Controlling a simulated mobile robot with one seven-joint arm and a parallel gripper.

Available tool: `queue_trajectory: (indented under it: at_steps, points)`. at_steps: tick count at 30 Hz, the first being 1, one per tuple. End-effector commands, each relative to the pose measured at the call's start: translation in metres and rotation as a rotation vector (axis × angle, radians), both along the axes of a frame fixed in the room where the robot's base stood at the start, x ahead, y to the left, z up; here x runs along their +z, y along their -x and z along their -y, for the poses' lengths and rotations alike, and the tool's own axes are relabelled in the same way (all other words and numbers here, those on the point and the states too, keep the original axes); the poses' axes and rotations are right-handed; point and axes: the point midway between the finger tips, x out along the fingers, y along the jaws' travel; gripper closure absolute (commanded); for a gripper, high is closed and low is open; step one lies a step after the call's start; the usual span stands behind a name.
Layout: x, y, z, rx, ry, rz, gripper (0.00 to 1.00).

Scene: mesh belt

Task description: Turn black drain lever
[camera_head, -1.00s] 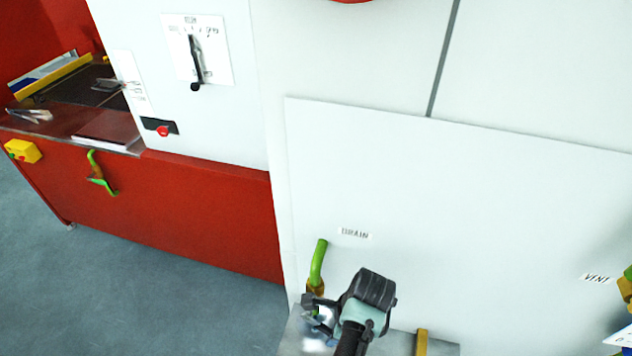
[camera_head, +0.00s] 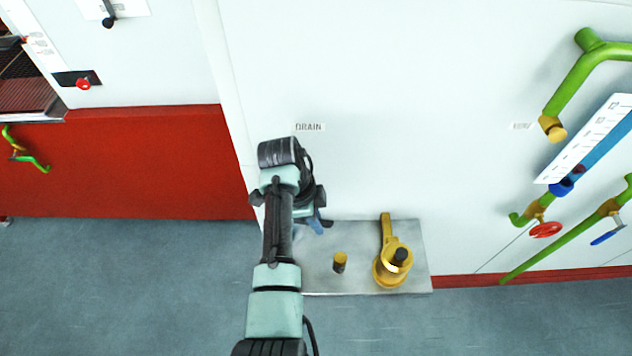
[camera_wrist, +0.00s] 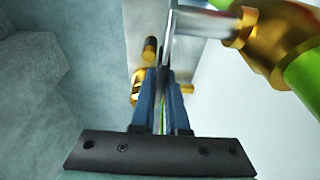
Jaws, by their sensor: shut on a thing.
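The DRAIN label (camera_head: 310,127) is on the white wall in the head view, above my arm's wrist. My gripper (camera_head: 316,226) is low in front of the wall, with its blue fingers partly hidden. A shiny metal bar runs from there to the brass valve body (camera_wrist: 280,38), which sits on a green pipe (camera_wrist: 306,72). In the head view my arm hides the drain valve and lever.
A grey metal plate (camera_head: 360,285) lies low by the wall, bearing a short brass stub (camera_head: 340,261) and a larger brass valve (camera_head: 392,265). Green pipes (camera_head: 575,85) with red and blue handles stand at right. A red cabinet (camera_head: 130,165) is at left. The grey floor is clear.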

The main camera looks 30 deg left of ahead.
Motion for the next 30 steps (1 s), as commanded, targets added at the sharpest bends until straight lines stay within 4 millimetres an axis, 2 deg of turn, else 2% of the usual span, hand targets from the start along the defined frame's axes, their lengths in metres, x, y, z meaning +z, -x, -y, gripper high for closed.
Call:
queue_trajectory:
  at_steps: [8, 9, 13, 23, 26, 30]
  points:
    - [0.000, 0.000, 0.000, 0.001, 0.000, 0.002, 1.00]
    - [0.000, 0.000, 0.000, 0.001, -0.001, 0.002, 0.82]
    - [0.000, 0.000, 0.000, 0.001, -0.001, 0.002, 0.59]
    - [0.001, 0.000, 0.000, 0.001, -0.001, 0.002, 0.57]
    - [0.007, 0.000, -0.002, 0.001, -0.002, 0.003, 0.57]
    - [0.029, 0.002, -0.008, 0.002, -0.005, 0.007, 0.57]
